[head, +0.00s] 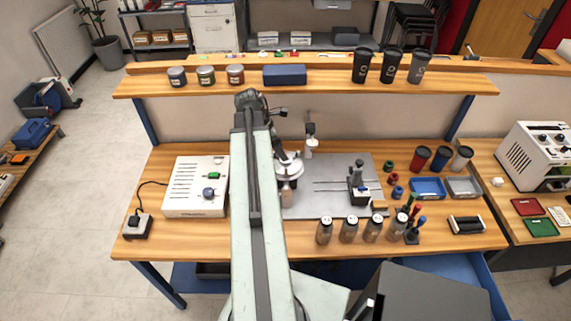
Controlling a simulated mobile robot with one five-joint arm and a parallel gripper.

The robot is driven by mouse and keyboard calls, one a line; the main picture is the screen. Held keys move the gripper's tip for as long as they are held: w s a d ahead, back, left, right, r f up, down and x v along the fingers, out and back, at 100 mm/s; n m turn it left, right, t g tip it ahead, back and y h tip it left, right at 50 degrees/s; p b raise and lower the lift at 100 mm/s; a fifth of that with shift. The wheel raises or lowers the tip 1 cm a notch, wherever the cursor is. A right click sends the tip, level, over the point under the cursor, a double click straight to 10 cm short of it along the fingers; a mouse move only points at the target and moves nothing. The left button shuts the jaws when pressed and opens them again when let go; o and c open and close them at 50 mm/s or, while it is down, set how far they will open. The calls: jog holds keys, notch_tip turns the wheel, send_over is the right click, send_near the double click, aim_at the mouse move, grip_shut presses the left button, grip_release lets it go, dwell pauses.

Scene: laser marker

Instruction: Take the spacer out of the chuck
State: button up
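The grey plate of the laser marker (330,172) lies on the wooden bench. I cannot make out a spacer in a chuck. My arm covers the area left of the plate, and my gripper's fingertips cannot be made out. Small red (393,166) and blue (397,192) ring-like pieces sit right of the plate.
A white control box (196,187) stands left of my arm. Several bottles (348,230) line the plate's front edge. A blue tray (428,188), a grey tray (464,187) and cups (441,158) are at right. A shelf (330,82) runs above the back.

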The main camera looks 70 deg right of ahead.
jog(key=b+x, duration=0.3)
jog(key=x, duration=0.2)
jog(key=shift+a+b, duration=0.1)
jog(key=shift+b, duration=0.3)
jog(key=shift+r, duration=0.2)
grip_shut()
